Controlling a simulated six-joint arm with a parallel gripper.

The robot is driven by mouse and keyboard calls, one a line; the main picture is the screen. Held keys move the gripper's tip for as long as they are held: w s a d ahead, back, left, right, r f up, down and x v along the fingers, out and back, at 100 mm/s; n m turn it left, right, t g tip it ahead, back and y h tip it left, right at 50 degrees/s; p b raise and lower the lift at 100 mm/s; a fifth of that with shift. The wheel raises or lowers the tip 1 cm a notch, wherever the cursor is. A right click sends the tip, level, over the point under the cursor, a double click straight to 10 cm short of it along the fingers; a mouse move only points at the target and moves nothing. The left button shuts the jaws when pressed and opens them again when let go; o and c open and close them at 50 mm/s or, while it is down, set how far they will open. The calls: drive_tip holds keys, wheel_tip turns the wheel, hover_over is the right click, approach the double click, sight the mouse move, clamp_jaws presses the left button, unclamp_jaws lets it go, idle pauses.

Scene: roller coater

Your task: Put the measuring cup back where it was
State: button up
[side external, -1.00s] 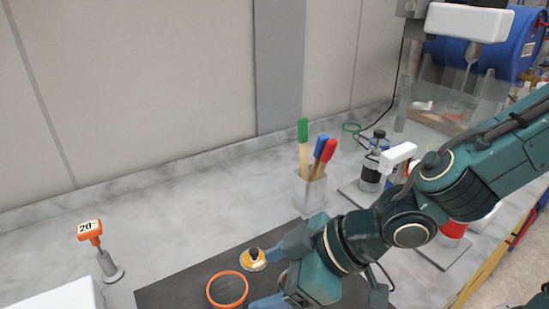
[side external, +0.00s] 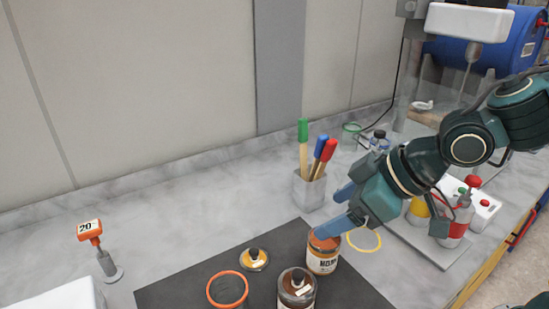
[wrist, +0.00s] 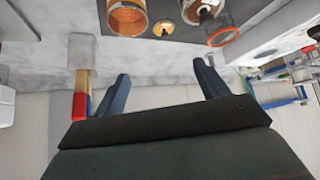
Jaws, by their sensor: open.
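No measuring cup can be picked out for certain. A clear vessel with a green rim (side external: 351,127) stands at the back by the wall. My gripper (side external: 328,212) is open and empty, above and behind the labelled jar.
A holder (side external: 309,191) with green, blue and red handled tools stands close left of my gripper. A yellow ring (side external: 364,240) is on the counter right of the labelled jar. Bottles (side external: 458,219) stand at the right. An orange-topped stand (side external: 103,252) is at the left; the back-left counter is clear.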

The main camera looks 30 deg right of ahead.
drive_tip(key=s+d+r+m+h, duration=0.2)
drive_tip(key=s+d, duration=0.4)
drive_tip(key=d, duration=0.3)
drive_tip(key=s+d+r+m+g+h, duration=0.1)
drive_tip(key=s+d+r+m+h, duration=0.1)
drive_tip(key=s+d+m, duration=0.2)
drive_tip(key=s+d, duration=0.3)
drive_tip(key=d, duration=0.3)
drive_tip(key=shift+s+d+r, duration=0.15)
drive_tip(key=shift+s+r, duration=0.1)
drive_tip(key=shift+r, duration=0.05)
